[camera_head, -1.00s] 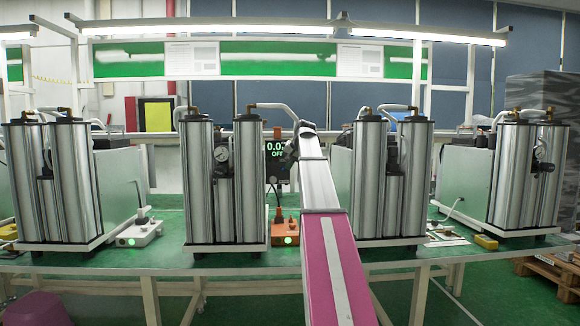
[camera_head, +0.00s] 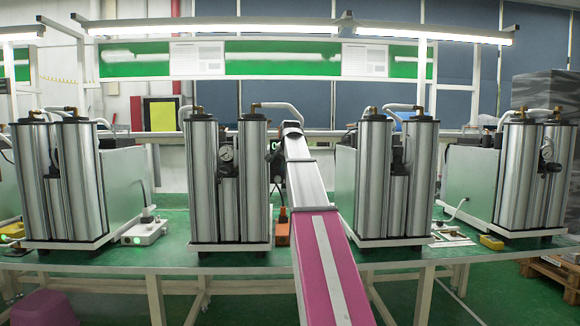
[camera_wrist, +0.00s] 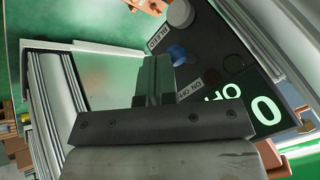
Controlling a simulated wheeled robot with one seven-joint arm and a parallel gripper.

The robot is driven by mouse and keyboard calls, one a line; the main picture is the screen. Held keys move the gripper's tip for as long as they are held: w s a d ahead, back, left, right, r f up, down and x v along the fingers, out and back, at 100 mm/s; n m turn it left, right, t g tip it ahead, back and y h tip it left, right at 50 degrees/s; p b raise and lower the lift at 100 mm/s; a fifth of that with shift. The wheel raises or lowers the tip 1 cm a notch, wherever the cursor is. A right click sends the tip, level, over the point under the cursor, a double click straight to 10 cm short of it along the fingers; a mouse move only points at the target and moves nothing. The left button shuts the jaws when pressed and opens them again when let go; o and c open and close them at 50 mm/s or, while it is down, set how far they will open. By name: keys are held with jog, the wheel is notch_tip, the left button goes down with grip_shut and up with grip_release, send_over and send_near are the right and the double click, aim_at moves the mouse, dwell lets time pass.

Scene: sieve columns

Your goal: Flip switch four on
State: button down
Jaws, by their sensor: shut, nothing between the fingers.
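In the wrist view my gripper (camera_wrist: 155,75) is shut and empty, its fingertips beside a dark control panel (camera_wrist: 212,45). The panel carries a grey knob (camera_wrist: 180,13) by a "BLEED" label, a blue knob (camera_wrist: 176,54) close to the fingertips, and a small "ON OFF" label (camera_wrist: 190,87). A lit display (camera_wrist: 262,108) shows a "0" and "OFF". I cannot tell whether the fingers touch the blue knob. No number four is legible. In the head view my arm hides the gripper and most of the panel (camera_head: 275,146).
Several silver twin-column units, such as one left of my arm (camera_head: 203,180) and one right of it (camera_head: 375,185), stand on the green bench (camera_head: 235,258). An orange box (camera_head: 282,232) sits beside my arm. A white box (camera_head: 143,232) with a green light stands further left.

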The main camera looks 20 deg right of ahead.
jog(key=shift+w+a, duration=0.1)
jog(key=shift+a, duration=0.6)
jog(key=shift+d, duration=0.1)
jog(key=shift+w+d, duration=0.4)
jog(key=shift+d, duration=0.25)
